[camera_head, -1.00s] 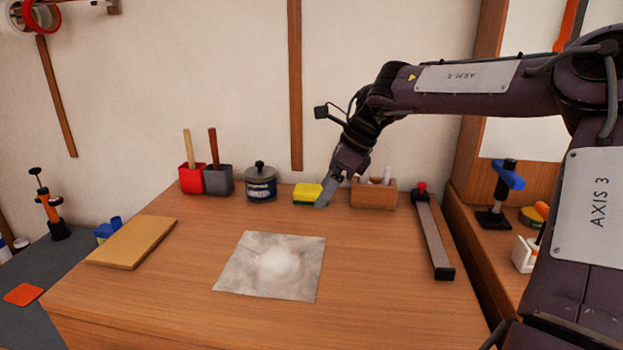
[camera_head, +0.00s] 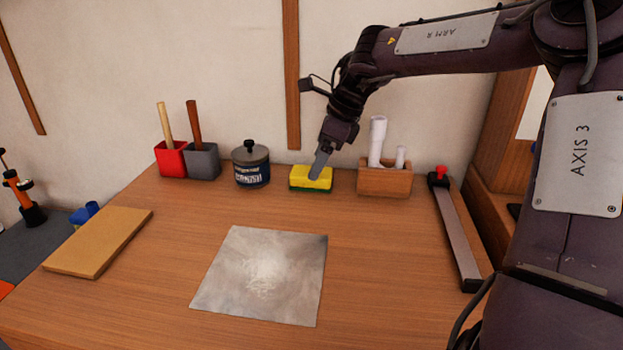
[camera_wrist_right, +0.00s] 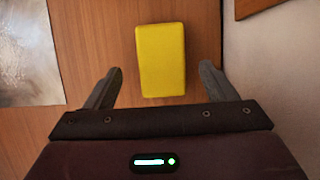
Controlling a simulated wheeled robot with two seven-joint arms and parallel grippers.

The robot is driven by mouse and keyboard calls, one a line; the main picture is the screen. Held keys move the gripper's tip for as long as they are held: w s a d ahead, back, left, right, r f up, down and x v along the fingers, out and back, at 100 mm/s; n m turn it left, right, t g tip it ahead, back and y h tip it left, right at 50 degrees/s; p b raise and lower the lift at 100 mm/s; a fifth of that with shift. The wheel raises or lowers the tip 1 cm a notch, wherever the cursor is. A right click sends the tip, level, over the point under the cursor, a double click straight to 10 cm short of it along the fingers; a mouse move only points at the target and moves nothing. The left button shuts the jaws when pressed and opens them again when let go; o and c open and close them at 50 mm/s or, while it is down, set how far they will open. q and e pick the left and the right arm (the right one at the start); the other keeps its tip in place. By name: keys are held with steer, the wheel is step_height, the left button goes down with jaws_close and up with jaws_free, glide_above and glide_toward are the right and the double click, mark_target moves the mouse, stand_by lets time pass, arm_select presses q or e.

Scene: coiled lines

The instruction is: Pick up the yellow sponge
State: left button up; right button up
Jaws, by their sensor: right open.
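The yellow sponge (camera_head: 300,178) lies flat on the wooden table near the wall, with a darker green underside. My right gripper (camera_head: 318,172) is above it in the head view, and one finger covers part of the sponge. In the right wrist view the sponge (camera_wrist_right: 160,60) lies ahead of the fingertips of my right gripper (camera_wrist_right: 161,82), between the lines of the two open fingers. The fingers are apart and hold nothing. My left gripper is not in view.
Left of the sponge stand a dark lidded jar (camera_head: 251,165), a grey holder (camera_head: 203,161) and a red holder (camera_head: 171,159). Right of it is a wooden box (camera_head: 385,181) with white rolls. A grey sheet (camera_head: 262,275) lies in front, with bare table between.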

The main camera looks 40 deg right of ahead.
steer(key=x, duration=0.4)
steer(key=shift+d+f, duration=0.15)
steer(key=shift+d, duration=0.05)
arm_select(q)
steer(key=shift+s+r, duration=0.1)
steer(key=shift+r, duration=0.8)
arm_select(e)
steer(key=shift+s, duration=0.1)
steer(key=shift+c, duration=0.2)
steer(key=c, duration=1)
steer(key=shift+r, duration=0.5)
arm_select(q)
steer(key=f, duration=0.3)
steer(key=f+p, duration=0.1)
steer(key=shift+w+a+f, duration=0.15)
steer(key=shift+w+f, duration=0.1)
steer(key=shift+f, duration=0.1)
arm_select(e)
step_height(320, 180, up, 9)
